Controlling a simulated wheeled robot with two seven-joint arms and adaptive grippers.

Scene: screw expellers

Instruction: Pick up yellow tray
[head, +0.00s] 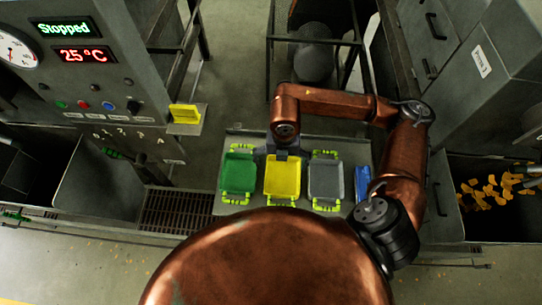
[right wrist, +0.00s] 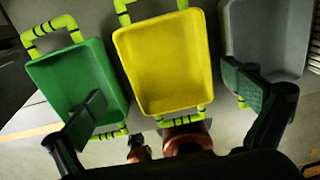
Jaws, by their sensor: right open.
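The yellow tray (head: 282,176) lies between the green tray (head: 238,173) and the grey tray (head: 326,180) on a grey stand (head: 226,208). It is empty and has a yellow-green handle at each end. My right gripper (head: 285,150) is at the far end of the yellow tray. In the right wrist view my right gripper (right wrist: 168,96) is open, with nothing held. Its fingers are spread wide, one over the green tray (right wrist: 80,78) and one over the grey tray (right wrist: 268,40), with the yellow tray (right wrist: 165,62) between them. My left gripper is not in view.
A blue object (head: 362,182) lies right of the grey tray. A control panel (head: 85,85) reading "Stopped" and 25 °C stands at the left, with a yellow piece (head: 184,113) on its ledge. Orange bits (head: 492,190) fill a bin at the right.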

